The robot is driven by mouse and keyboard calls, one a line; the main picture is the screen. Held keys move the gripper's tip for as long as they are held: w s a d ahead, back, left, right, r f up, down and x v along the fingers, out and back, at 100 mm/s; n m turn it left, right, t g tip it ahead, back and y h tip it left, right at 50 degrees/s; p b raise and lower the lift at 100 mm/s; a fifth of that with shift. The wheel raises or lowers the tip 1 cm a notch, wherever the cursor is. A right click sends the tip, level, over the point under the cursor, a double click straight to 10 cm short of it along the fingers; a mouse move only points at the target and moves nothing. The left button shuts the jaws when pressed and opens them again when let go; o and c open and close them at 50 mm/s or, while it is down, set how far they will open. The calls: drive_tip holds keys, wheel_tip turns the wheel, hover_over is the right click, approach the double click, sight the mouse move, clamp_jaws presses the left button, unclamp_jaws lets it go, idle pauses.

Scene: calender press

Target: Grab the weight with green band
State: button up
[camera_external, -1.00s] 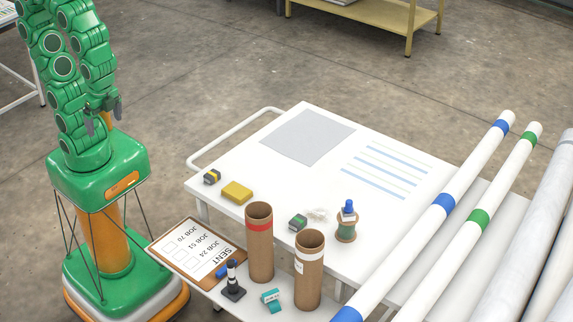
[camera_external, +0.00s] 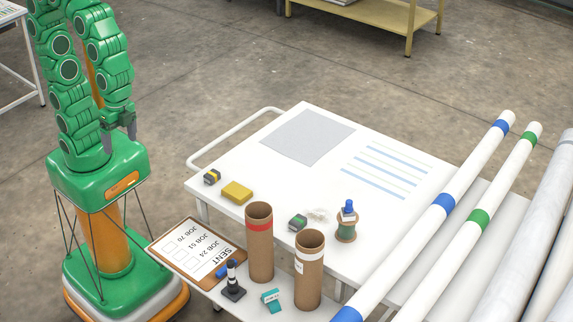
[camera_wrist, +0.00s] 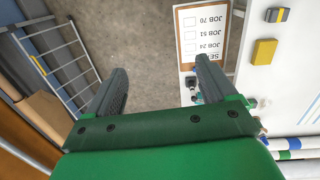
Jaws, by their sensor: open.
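The weight with the green band (camera_external: 298,222) is a small dark grey block on the front part of the white table, just behind and between two cardboard tubes. A similar weight with a yellow band (camera_external: 212,177) stands at the table's left corner. My gripper (camera_external: 120,143) is open and empty, held above my base and well to the left of the table. In the wrist view my two gripper fingers (camera_wrist: 160,85) are spread apart with only floor between them. I cannot make out the green-banded weight clearly in the wrist view.
A yellow block (camera_external: 237,192) lies near the yellow-banded weight. The red-banded tube (camera_external: 260,252) and the white-labelled tube (camera_external: 309,277) stand upright in front. A spool with a blue top (camera_external: 347,222) is right of the green-banded weight. Long rolls (camera_external: 480,215) lie at right. A clipboard (camera_external: 197,252) lies lower left.

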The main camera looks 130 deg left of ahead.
drive_tip(key=w+d+f+n+h, duration=0.2)
drive_tip(key=w+d+n+h, duration=0.5)
drive_tip(key=w+d+h, duration=0.4)
drive_tip(key=w+a+r+n+t+h, duration=0.1)
drive_tip(key=w+a+n+t, duration=0.45)
drive_tip(key=w+n, duration=0.2)
drive_tip(key=w+a+n+t+h, duration=0.2)
drive_tip(key=w+a+n+t, duration=0.2)
drive_tip(key=w+n+t, duration=0.3)
drive_tip(key=w+a+f+n+t+y, duration=0.3)
drive_tip(key=a+f+n+y, duration=0.4)
drive_tip(key=a, duration=0.4)
drive_tip(key=w+a+f+n+t+y, duration=0.3)
drive_tip(key=w+a+f+n+y, duration=0.15)
drive_tip(key=a+n, duration=0.55)
drive_tip(key=m+g+y, duration=0.3)
drive_tip(key=g+y, duration=0.1)
drive_tip(key=g, duration=0.1)
approach(296, 219)
drive_tip(key=shift+w+a+f+t+h, duration=0.25)
drive_tip(key=shift+w+f, duration=0.05)
drive_tip(key=shift+f, duration=0.4)
drive_tip(key=shift+x, duration=2.5)
drive_tip(key=shift+w+d+f, duration=0.1)
drive_tip(key=shift+w+f, duration=0.1)
drive_tip(key=shift+w, duration=1.15)
